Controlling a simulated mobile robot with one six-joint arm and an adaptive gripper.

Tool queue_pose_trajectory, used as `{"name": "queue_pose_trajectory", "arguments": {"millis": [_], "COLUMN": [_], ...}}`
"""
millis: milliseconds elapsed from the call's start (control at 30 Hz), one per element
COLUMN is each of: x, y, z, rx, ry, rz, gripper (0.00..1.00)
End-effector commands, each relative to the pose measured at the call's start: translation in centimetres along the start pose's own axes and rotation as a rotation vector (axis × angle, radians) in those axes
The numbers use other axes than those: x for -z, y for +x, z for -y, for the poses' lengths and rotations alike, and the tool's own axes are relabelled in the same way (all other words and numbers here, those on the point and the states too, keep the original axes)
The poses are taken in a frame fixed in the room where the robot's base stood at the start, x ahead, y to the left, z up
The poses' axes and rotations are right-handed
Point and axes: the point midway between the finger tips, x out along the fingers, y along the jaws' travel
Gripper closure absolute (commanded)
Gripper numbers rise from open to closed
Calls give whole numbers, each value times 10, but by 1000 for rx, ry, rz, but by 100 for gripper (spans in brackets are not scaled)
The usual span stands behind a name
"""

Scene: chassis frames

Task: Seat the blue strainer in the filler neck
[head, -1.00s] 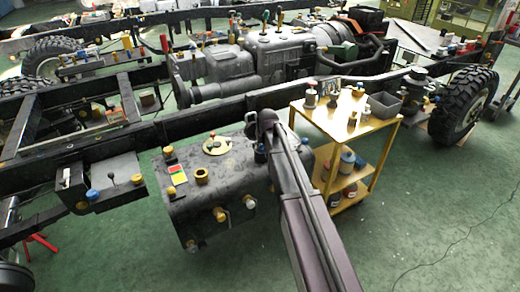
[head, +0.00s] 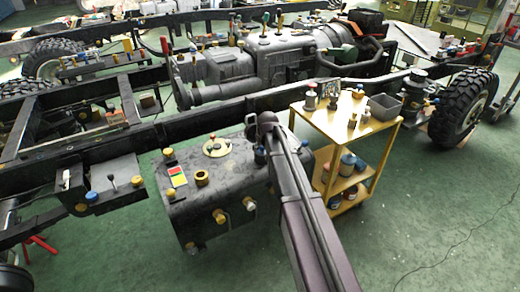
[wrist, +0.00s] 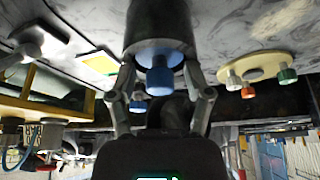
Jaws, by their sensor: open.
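In the wrist view the blue strainer (wrist: 160,76) shows as a blue disc with a knob, at the end of a dark cylinder that looks like the filler neck (wrist: 158,22). The disc appears to lie against the neck's mouth; how deep it sits is hidden. My gripper (wrist: 160,68) is open, with one finger on each side of the strainer and gaps between. In the head view my arm covers the gripper. The dark tank (head: 222,190) shows there below the frame rail.
A plate with red, green and white caps (head: 217,146) and a brass ring (head: 202,178) stand on the tank. A yellow cart (head: 310,115) holding bottles and a grey bin (head: 384,106) stands right of my arm. Green floor is open at right.

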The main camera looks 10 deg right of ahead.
Motion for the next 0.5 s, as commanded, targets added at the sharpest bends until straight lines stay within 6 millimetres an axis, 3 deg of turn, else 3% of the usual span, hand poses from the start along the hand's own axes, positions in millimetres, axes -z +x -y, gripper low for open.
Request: {"name": "queue_pose_trajectory", "arguments": {"millis": [267,500], "x": [1,2], "y": [-4,-19], "z": [0,0], "rx": [0,0], "ry": [0,0], "rz": [0,0], "gripper": [35,35]}}
